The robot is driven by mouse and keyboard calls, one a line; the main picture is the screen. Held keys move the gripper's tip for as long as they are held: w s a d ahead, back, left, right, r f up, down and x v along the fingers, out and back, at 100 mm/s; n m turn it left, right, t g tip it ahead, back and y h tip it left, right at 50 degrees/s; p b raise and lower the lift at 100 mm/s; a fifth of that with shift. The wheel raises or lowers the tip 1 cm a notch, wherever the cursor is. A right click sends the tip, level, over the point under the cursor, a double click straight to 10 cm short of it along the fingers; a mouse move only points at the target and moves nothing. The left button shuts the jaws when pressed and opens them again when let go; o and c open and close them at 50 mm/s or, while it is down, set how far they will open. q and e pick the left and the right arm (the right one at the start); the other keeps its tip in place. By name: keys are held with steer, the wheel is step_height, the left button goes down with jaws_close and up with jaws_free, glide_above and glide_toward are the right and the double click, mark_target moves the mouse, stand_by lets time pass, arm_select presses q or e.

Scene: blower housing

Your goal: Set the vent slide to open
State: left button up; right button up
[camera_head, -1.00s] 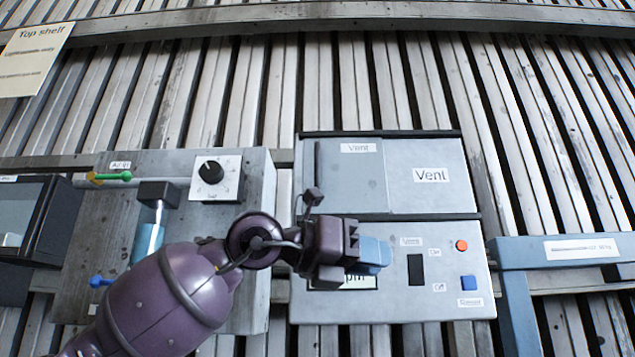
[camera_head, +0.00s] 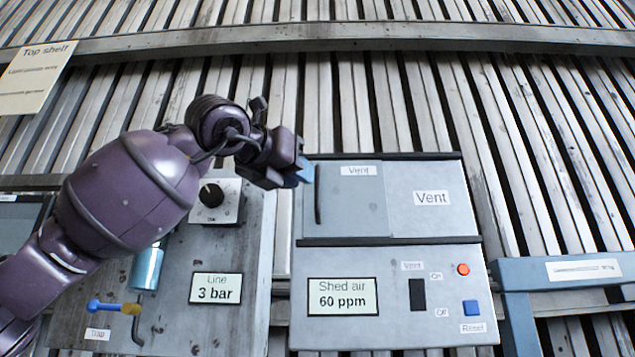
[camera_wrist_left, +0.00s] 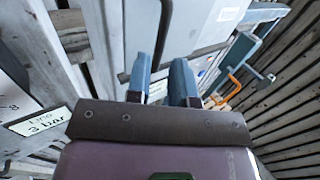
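The vent slide (camera_head: 352,205) is a flat grey panel labelled "Vent", in the left half of a framed housing beside a fixed panel (camera_head: 432,210) also labelled "Vent". A dark upright handle (camera_head: 318,203) runs along the slide's left edge. My left gripper (camera_head: 304,172) is at the upper left of the slide, close to the handle's top. In the left wrist view its two blue fingers (camera_wrist_left: 162,78) are apart, and the dark handle (camera_wrist_left: 163,32) reaches down towards the gap between them. I cannot tell whether they touch it. My right gripper is not in view.
Below the slide is a control panel with a "Shed air 60 ppm" display (camera_head: 342,297), a black switch (camera_head: 417,294), an orange button (camera_head: 463,269) and a blue button (camera_head: 471,307). A panel with a dial (camera_head: 212,196) stands left. A blue frame (camera_head: 515,300) stands right.

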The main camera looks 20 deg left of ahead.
mark_target(316, 186)
arm_select(q)
steer(key=shift+p+x, duration=0.7)
steer(key=shift+x, duration=2.3)
steer(key=shift+c, duration=0.4)
jaws_close()
